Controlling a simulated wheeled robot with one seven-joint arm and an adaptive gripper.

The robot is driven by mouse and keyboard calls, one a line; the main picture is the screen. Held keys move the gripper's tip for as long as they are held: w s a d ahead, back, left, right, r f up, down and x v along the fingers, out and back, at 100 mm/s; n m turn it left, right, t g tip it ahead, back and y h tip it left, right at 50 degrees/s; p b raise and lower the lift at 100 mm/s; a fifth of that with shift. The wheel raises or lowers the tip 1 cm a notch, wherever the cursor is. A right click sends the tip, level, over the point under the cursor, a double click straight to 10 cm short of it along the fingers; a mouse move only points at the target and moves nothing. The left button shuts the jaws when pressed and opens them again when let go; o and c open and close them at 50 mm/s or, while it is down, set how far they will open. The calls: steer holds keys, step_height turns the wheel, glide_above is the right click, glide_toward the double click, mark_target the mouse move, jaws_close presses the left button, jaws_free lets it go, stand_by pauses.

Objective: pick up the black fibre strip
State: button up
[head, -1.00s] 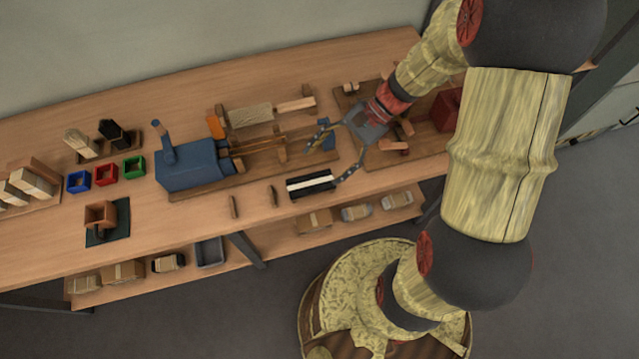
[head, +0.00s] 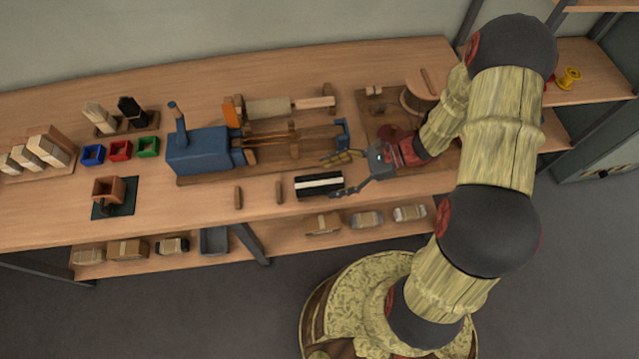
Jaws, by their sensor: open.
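A flat black piece with a white stripe along its middle (head: 318,185) lies near the front edge of the bench, right of two small brown pegs. It looks like the black fibre strip, but I cannot tell whether it is one piece or strips in a holder. My gripper (head: 332,176) is open and empty, just right of it and pointing left. The lower finger's tip is near the striped piece's right end; the upper finger is over the wooden base of the blue machine (head: 198,150). I cannot tell whether a finger touches anything.
Two small brown pegs (head: 238,197) stand left of the striped piece. Blue, red and green boxes (head: 120,150), pale and black bundles (head: 132,111) and a brown box on a dark mat (head: 125,208) are further left. A shelf below holds packages (head: 128,250).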

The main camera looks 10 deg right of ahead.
mark_target(312, 184)
steer(key=x, duration=0.4)
steer(key=shift+b, duration=0.4)
steer(key=shift+c, duration=0.9)
steer(key=c, duration=1.1)
